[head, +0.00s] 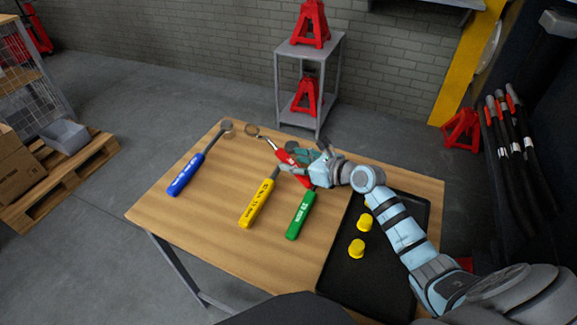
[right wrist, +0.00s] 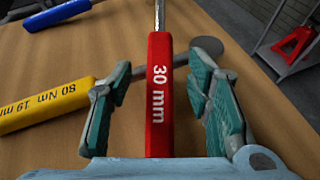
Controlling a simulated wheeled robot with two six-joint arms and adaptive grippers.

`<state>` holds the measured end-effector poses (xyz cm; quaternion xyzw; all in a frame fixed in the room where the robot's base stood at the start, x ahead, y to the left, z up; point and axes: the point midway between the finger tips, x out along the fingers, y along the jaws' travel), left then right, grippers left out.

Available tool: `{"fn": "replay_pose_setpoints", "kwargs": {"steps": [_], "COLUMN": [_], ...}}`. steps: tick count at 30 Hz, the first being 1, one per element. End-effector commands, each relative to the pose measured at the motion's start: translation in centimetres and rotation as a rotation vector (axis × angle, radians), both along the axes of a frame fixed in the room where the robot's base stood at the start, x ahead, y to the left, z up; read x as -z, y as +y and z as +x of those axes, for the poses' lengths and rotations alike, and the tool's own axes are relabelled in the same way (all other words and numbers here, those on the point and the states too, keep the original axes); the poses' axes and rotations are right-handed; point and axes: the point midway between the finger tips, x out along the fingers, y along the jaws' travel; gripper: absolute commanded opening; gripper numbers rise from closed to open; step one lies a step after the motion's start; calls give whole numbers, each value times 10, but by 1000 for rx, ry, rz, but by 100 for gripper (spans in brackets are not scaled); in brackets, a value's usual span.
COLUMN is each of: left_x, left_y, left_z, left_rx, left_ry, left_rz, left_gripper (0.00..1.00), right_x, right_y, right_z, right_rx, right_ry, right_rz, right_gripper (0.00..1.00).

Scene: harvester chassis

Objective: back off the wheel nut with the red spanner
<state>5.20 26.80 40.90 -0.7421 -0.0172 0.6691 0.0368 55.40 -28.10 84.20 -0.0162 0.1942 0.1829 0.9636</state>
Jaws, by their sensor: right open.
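The red spanner (head: 284,155) is at the table's far side, its ring end pointing to the back left. Its handle, marked 30 mm, runs up the middle of the right wrist view (right wrist: 159,95). My right gripper (head: 302,158) is open, with one finger on each side of the red handle. In the right wrist view a gap shows between the handle and each finger (right wrist: 160,75). My left gripper is in neither view. No wheel nut can be made out.
A blue spanner (head: 186,175), a yellow spanner (head: 257,204) and a green spanner (head: 301,214) lie on the wooden table (head: 222,232). The yellow one's shaft passes behind the red handle. A black tray (head: 340,275) with yellow caps (head: 357,248) is at right, under my right arm.

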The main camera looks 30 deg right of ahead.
Motion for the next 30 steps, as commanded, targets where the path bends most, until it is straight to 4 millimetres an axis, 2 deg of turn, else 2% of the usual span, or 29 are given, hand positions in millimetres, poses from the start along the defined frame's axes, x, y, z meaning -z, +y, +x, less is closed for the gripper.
{"fn": "replay_pose_setpoints", "kwargs": {"steps": [3,8,11,17,30], "left_x": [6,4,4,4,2], "left_y": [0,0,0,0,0], "left_z": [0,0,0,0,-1], "left_rx": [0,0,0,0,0], "left_ry": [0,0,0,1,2], "left_rz": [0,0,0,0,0], "left_gripper": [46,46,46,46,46], "right_x": [6,5,5,5,-1], "right_y": [5,5,4,4,4], "right_z": [11,12,11,11,11], "right_rx": [0,1,1,1,0], "right_ry": [0,0,0,0,-2], "right_rz": [1,-2,-2,-2,-2], "right_gripper": [46,46,33,1,0]}}
